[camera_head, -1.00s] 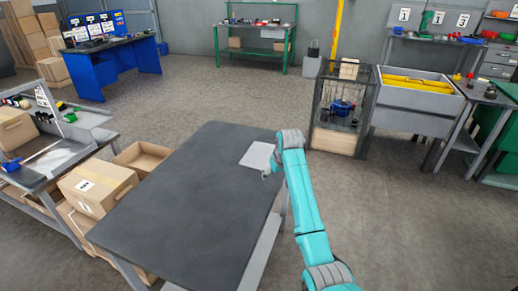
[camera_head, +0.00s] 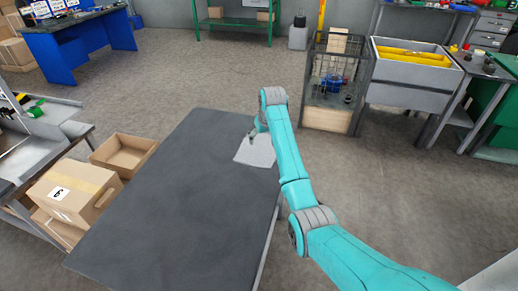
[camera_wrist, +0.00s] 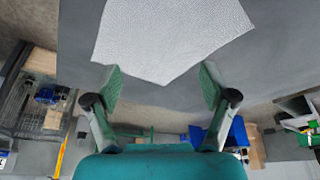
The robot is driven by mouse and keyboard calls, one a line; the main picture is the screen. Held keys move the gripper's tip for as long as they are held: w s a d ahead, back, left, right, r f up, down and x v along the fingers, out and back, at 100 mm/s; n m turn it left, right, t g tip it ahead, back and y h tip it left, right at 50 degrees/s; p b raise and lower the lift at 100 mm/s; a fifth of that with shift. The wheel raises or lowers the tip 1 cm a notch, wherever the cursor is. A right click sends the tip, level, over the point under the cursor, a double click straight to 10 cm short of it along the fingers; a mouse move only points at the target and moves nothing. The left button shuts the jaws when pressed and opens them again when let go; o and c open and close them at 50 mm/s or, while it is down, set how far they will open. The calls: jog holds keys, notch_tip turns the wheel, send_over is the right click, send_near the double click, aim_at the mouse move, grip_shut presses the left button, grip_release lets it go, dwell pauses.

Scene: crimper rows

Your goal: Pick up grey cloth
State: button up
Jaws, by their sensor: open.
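The grey cloth (camera_head: 259,151) lies flat near the far right corner of the dark table (camera_head: 165,205). In the wrist view the cloth (camera_wrist: 165,35) is a light grey woven sheet, just beyond and between the fingertips. My gripper (camera_wrist: 159,88) is open, with its two green-padded fingers spread apart and nothing between them. In the head view my gripper (camera_head: 252,138) is small and partly hidden behind my arm, over or beside the cloth's left part. I cannot tell whether a fingertip touches the cloth.
Cardboard boxes (camera_head: 72,190) stand along the table's left side. A wire cage cart (camera_head: 333,85) and a grey bin with yellow contents (camera_head: 411,72) stand beyond the table to the right. A blue workbench (camera_head: 78,42) is at the back left. Most of the tabletop is clear.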

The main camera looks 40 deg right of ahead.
aim_at(260, 150)
jog(key=shift+x, duration=3.05)
jog(key=shift+f, duration=0.2)
jog(key=shift+w+f, duration=0.1)
jog(key=shift+f, duration=0.2)
jog(key=c, duration=0.9)
jog(key=shift+a+f, duration=0.15)
jog(key=shift+f, duration=0.05)
grip_shut()
notch_tip(260, 150, up, 13)
jog(key=shift+f, duration=0.2)
